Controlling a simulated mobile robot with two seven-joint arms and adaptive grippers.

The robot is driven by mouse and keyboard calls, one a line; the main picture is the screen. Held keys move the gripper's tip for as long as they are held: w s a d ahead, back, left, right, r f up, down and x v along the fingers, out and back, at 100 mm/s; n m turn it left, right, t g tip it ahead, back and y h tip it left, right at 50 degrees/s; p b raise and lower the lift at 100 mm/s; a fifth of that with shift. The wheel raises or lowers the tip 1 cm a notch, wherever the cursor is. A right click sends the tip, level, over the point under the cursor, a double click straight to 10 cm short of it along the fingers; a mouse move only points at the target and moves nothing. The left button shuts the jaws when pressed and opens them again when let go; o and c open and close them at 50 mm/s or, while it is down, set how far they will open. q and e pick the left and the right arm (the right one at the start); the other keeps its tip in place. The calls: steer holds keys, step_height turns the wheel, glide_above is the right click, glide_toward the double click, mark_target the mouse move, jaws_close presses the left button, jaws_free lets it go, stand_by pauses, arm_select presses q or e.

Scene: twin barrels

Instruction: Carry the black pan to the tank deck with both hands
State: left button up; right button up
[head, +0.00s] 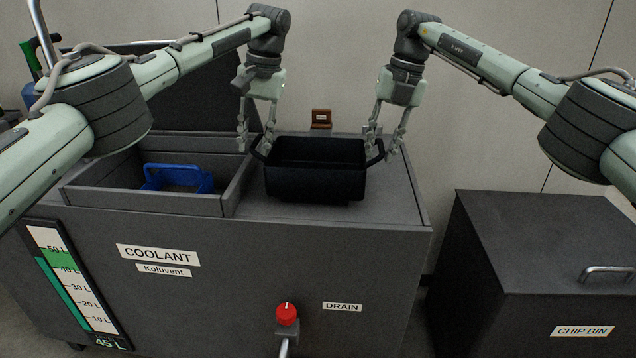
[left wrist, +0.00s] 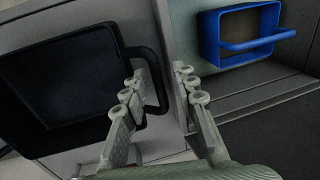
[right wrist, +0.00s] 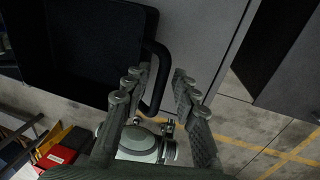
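The black pan (head: 315,170) is a deep rectangular tray with a looped handle at each end. It appears to rest level on the right part of the grey tank deck (head: 395,205). My left gripper (head: 255,147) is open at the pan's left handle. In the left wrist view the handle bar (left wrist: 161,85) lies between the parted fingers. My right gripper (head: 382,149) is open at the right handle. In the right wrist view that handle (right wrist: 158,75) passes between the spread fingers with gaps on both sides.
Left of the pan is an open tank compartment (head: 150,205) holding a blue basket (head: 180,179) with a handle. A small brown block (head: 321,118) stands behind the pan. A dark chip bin (head: 545,250) stands at the right. A red drain knob (head: 286,312) is on the front.

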steer(key=shift+r, duration=0.1)
arm_select(q)
step_height(320, 180, up, 7)
steer(key=d, duration=0.1)
steer(key=shift+d+r, duration=0.15)
steer(key=shift+d, duration=0.05)
arm_select(e)
step_height(320, 180, up, 7)
steer(key=d, duration=0.1)
steer(key=shift+d, duration=0.2)
arm_select(q)
steer(key=shift+s, duration=0.2)
arm_select(e)
steer(key=shift+s, duration=0.15)
